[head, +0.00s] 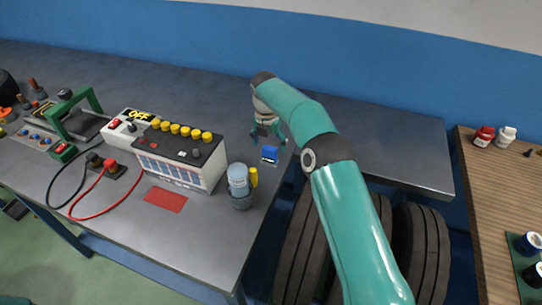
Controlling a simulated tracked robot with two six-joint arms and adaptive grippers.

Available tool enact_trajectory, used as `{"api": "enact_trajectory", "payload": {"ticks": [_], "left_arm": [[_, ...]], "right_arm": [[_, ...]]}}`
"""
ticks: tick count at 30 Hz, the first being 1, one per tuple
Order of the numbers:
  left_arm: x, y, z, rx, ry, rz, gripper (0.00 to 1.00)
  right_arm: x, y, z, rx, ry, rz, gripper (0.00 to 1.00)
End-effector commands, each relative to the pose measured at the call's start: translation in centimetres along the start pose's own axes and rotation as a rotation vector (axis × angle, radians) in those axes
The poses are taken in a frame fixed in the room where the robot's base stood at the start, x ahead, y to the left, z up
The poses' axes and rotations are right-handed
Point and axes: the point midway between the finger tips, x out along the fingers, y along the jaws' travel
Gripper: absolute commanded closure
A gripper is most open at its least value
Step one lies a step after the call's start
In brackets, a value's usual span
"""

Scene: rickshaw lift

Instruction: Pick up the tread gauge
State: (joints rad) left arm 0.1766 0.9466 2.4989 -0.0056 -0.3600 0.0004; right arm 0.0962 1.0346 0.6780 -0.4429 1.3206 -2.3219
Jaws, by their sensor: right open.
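A small blue block-like thing (270,153), which looks like the tread gauge, lies on the grey workbench (330,130) near its front edge. My right gripper (267,140) is open just above and behind it, with its green fingers spread and pointing down. I cannot tell whether a finger touches the blue thing. My right arm comes in from the lower right and reaches over the bench. My left gripper is not in view.
A battery (180,158) with yellow caps stands left of the gripper. A grey cup (240,190) with a light-blue and a yellow item is near the bench edge. A red pad (165,199) lies in front. Tyres (298,245) stand below. A wooden table (490,200) is at right.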

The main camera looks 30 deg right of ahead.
Motion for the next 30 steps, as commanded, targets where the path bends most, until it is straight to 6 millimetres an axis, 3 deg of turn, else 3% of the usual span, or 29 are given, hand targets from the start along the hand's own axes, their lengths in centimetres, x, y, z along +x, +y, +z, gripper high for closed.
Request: {"api": "enact_trajectory", "payload": {"ticks": [10,19,30], "left_arm": [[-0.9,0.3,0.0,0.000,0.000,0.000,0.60],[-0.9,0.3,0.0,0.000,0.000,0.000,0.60],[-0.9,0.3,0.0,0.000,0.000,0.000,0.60]], "right_arm": [[4.3,-0.2,-0.6,-0.001,0.002,-0.001,0.19],[4.8,-0.1,-0.5,-0.001,0.001,0.000,0.20],[4.8,-0.1,-0.5,-0.001,0.001,0.000,0.82]]}}
